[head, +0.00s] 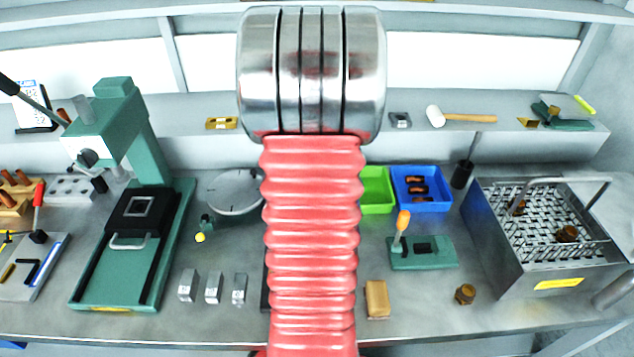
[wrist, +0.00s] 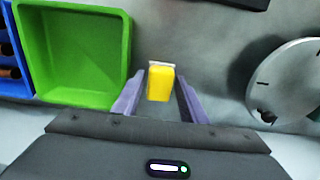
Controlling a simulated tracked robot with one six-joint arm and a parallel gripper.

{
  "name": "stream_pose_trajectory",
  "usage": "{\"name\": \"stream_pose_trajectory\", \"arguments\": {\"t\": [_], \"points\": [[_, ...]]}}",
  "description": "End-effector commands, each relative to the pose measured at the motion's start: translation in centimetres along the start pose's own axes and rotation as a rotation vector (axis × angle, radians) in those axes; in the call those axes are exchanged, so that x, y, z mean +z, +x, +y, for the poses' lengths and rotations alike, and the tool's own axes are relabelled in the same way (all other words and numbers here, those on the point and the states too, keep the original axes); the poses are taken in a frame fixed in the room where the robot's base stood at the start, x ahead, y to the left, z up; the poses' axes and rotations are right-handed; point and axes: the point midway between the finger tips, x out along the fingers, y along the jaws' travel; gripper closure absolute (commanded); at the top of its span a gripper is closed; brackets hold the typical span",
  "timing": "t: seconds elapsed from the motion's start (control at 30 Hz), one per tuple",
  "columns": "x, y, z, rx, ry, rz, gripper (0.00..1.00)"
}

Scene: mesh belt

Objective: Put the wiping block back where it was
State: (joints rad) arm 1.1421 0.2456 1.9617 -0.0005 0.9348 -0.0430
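The wiping block (wrist: 160,84), yellow with a pale strip along its far edge, is between the two purple fingertips of my gripper (wrist: 161,88) in the wrist view. The fingers meet its two sides, and my gripper appears shut on it. Grey bench surface shows around it; its height above the bench is hard to tell. In the head view my red bellows arm hides both the gripper and this block.
The green bin (wrist: 84,50) is left of my gripper and the round dial plate (wrist: 290,82) right of it in the wrist view. The blue bin (head: 421,189), green fixture (head: 424,255), tan block (head: 377,299) and mesh basket (head: 545,235) stand on the right half of the bench.

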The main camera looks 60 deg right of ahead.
Motion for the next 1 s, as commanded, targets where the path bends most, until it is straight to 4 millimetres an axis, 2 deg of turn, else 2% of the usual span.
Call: {"name": "stream_pose_trajectory", "arguments": {"t": [0.13,0.4,0.57,0.67,1.0], "points": [[0.0,0.0,0.0,0.0,0.0,0.0,0.51],[0.0,-0.1,0.0,0.0,0.0,0.001,0.51],[-0.1,-1.0,0.0,0.0,0.0,0.002,0.51],[-0.1,-2.2,0.0,0.0,0.0,0.003,0.51],[-0.1,-8.0,0.0,0.0,0.0,0.004,0.51]]}}
